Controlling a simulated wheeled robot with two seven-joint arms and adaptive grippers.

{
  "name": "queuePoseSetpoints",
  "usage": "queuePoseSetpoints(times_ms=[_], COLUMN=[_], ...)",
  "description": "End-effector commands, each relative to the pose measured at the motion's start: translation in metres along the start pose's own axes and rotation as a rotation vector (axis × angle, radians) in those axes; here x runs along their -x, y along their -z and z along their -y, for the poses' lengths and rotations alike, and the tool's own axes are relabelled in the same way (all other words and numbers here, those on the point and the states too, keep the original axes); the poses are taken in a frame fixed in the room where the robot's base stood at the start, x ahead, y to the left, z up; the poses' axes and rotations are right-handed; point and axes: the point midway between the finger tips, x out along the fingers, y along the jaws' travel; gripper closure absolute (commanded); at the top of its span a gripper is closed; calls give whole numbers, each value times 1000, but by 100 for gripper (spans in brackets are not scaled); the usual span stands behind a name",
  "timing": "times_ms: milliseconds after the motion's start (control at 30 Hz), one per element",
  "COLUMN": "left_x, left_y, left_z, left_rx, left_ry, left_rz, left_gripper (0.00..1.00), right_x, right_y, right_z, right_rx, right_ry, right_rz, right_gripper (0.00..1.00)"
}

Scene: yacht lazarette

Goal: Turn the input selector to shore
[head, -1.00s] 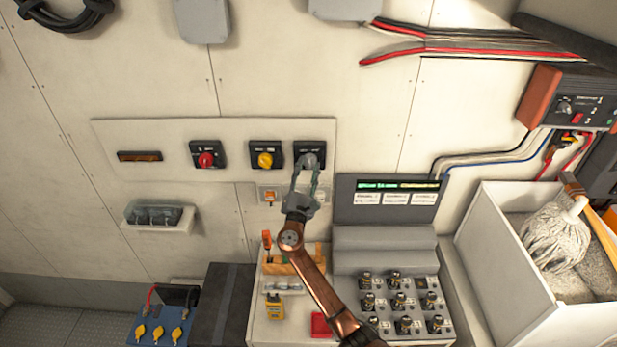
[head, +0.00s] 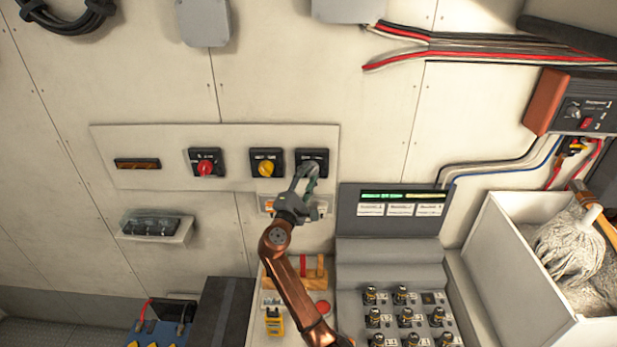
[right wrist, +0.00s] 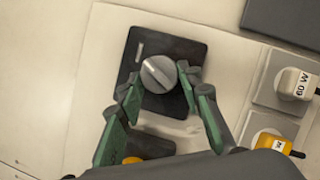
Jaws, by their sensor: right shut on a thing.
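A grey round selector knob with a pale pointer line sits on a black square plate (head: 322,157), at the right end of the cream wall panel. In the right wrist view the knob (right wrist: 158,74) shows from close up, with its pale line slanting. My right gripper (head: 308,172) is at this knob. In the right wrist view its green fingers (right wrist: 160,84) stand on either side of the knob and are shut on it. The plate's lettering is too small to read. My left gripper is not in view.
A yellow knob (head: 266,169) and a red knob (head: 205,168) sit to the left on the same panel (head: 228,150). An open white bin (head: 500,262) holding a mop head stands at right.

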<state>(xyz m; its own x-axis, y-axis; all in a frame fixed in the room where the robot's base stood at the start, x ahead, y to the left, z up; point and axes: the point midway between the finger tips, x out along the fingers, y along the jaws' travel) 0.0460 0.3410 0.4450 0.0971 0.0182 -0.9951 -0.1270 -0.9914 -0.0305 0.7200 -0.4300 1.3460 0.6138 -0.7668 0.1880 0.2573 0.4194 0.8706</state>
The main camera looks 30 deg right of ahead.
Motion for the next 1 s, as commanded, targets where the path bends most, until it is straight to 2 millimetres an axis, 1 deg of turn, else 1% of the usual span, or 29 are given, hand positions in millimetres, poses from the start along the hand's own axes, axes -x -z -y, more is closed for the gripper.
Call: queuePoseSetpoints(times_ms=[367, 400, 600, 667, 900, 1000], left_x=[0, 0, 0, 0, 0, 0], left_y=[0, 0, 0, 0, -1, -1], left_z=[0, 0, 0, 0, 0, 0], left_rx=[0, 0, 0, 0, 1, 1], left_ry=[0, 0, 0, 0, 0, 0], left_rz=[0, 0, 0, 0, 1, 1], left_gripper=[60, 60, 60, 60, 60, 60], right_x=[0, 0, 0, 0, 0, 6], right_y=[0, 0, 0, 0, 0, 0], right_z=[1, 1, 0, 0, 0, 0], right_rx=[-6, -6, -5, -5, -5, -6], right_ry=[4, 4, 3, 3, 2, 2], right_rz=[1, 1, 0, 0, 0, -1], right_gripper=[91, 66, 52, 49, 49, 49])
